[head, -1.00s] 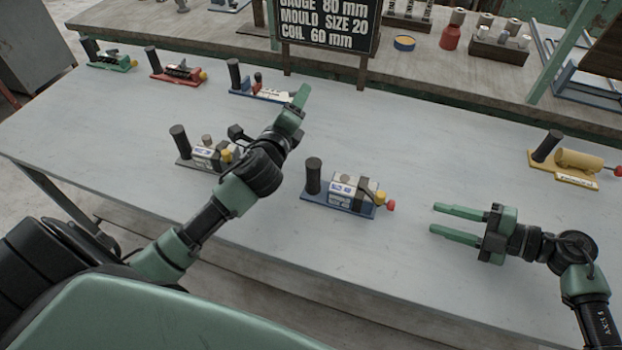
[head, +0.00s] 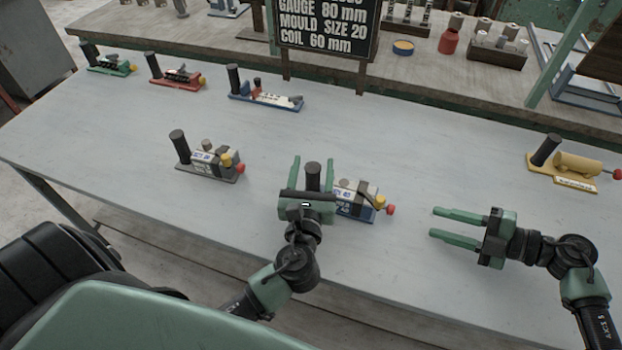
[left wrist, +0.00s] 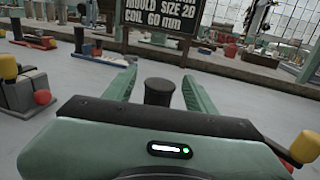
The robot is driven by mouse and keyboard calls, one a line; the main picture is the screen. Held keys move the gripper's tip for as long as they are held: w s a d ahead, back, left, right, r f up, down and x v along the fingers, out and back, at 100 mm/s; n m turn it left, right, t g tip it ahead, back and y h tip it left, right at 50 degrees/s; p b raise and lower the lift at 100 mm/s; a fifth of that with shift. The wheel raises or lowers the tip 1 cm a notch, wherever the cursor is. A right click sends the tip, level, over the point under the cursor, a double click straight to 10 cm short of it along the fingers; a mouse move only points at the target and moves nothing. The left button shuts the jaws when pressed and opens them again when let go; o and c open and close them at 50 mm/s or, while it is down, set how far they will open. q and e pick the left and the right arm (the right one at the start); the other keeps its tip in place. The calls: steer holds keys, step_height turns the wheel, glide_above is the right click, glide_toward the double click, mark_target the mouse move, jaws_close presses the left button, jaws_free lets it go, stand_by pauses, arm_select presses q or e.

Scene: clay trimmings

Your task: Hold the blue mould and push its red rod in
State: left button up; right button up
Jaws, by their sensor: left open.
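The blue mould (head: 354,211) stands at the middle front of the table. It has a blue base, a white block, an upright black handle (head: 313,174), a yellow knob (head: 380,201) and a red rod end (head: 390,209) at its right. My left gripper (head: 312,163) is open, with a finger on either side of the black handle. In the left wrist view the handle (left wrist: 159,92) stands between the spread fingers; contact cannot be told. The gripper body hides the base's left part. My right gripper (head: 433,222) is open and empty, right of the red rod end.
A grey mould (head: 210,162) stands to the left and a yellow one (head: 570,170) to the far right. Green (head: 110,65), red (head: 180,78) and another blue-based mould (head: 265,98) line the back. A sign (head: 328,25) stands behind. The table between is clear.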

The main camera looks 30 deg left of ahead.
arm_select(q)
steer(key=shift+x, duration=1.55)
steer(key=shift+c, duration=0.4)
jaws_close()
